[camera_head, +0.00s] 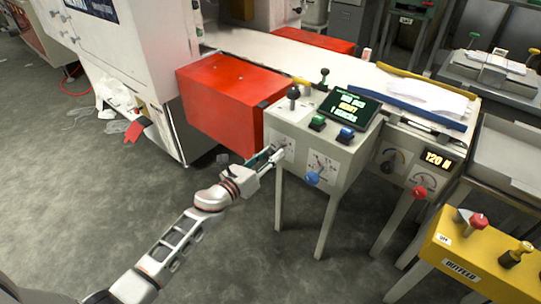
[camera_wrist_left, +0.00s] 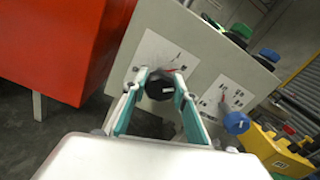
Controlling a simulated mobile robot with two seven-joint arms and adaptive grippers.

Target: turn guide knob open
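A grey control box (camera_head: 345,165) on legs stands in the middle of the head view. My left gripper (camera_head: 277,153) reaches its front face at the left. In the left wrist view, my left gripper's fingers (camera_wrist_left: 160,76) stand on either side of a black knob (camera_wrist_left: 160,90) on a white label plate. Whether they press on it cannot be told. A blue knob (camera_head: 312,178) sits lower right on the same face, also seen in the left wrist view (camera_wrist_left: 236,122). No readable label names the guide knob. My right gripper is out of view.
A red box (camera_head: 225,100) stands left of the control box. On top are a small screen (camera_head: 348,112), a black-knobbed lever (camera_head: 293,93), and green and blue buttons. A panel with a red knob (camera_head: 419,193) adjoins at right. A yellow box (camera_head: 480,255) stands at front right. The floor at left is mostly clear.

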